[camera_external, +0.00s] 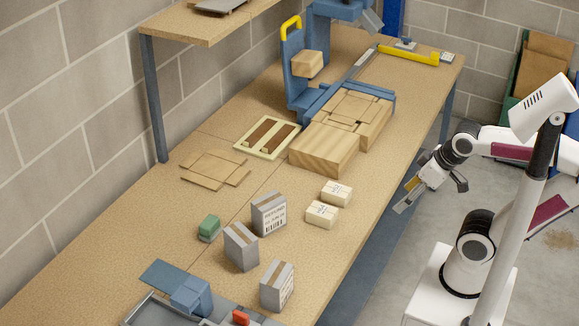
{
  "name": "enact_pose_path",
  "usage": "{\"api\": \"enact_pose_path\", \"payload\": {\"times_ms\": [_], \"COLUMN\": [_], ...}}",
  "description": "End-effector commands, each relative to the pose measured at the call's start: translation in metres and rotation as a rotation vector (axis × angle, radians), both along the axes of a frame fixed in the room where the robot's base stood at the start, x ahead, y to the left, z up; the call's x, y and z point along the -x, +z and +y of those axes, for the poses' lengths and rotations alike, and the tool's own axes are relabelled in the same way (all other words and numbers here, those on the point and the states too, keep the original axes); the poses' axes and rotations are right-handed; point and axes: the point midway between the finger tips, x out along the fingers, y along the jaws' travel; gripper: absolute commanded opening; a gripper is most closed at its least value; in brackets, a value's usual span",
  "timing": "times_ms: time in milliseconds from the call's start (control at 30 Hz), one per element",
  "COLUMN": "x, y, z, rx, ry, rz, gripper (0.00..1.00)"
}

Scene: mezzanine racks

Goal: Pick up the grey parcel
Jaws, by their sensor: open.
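Three grey parcels with brown tape stand upright on the wooden bench. One grey parcel (268,214) with a printed label is farthest back, a second grey parcel (240,247) is just left and in front of it, and a third grey parcel (277,286) is nearest the front. I cannot tell which one the task names. My gripper (408,198) is open and empty, beyond the bench's right edge, well to the right of the parcels. It touches none of them.
Two small cream parcels (322,214) lie right of the grey ones. A green block (209,227) sits left of them. Flat cardboard (215,169), a wooden box (323,149) and a blue device (297,75) stand farther back. Grey-blue equipment (191,297) fills the near end. A shelf (190,25) overhangs the back left.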

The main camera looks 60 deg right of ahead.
Motion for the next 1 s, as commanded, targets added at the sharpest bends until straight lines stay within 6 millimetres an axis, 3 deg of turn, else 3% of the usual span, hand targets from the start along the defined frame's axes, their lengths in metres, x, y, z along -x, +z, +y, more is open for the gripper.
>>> {"api": "enact_pose_path", "payload": {"times_ms": [267,600,1000], "x": [-0.047,-0.147,-0.257], "y": [0.014,0.047,0.071], "z": [-0.020,-0.047,-0.041], "rx": [0.165,0.540,0.986], "ry": [0.135,0.472,0.928], "rz": [-0.076,-0.220,-0.364], "gripper": [0.60,0.60,0.60]}}
